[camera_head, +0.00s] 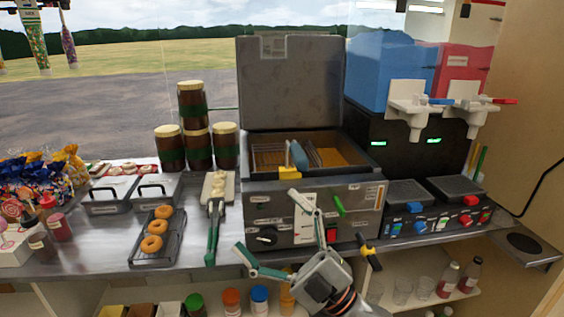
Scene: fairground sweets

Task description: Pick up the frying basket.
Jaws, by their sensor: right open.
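The frying basket (268,156) appears as wire mesh inside the open deep fryer (262,195), in the left part of its well. A blue grip (300,158) and a yellow piece (289,173) show at the middle of the well; I cannot tell exactly how they join the mesh. My right gripper (267,221) is open and empty in front of the fryer's control panel, below and apart from the basket. Its fingers are spread, one up near the fryer's front rim, one to the lower left. My left gripper is not in view.
The fryer's lid (290,85) stands raised behind the well. Green-handled tongs (213,225) and a rack of doughnuts (171,250) lie left. Stacked jars (198,148) stand behind them. A drinks dispenser (405,140) stands right. A shelf with bottles runs below the counter.

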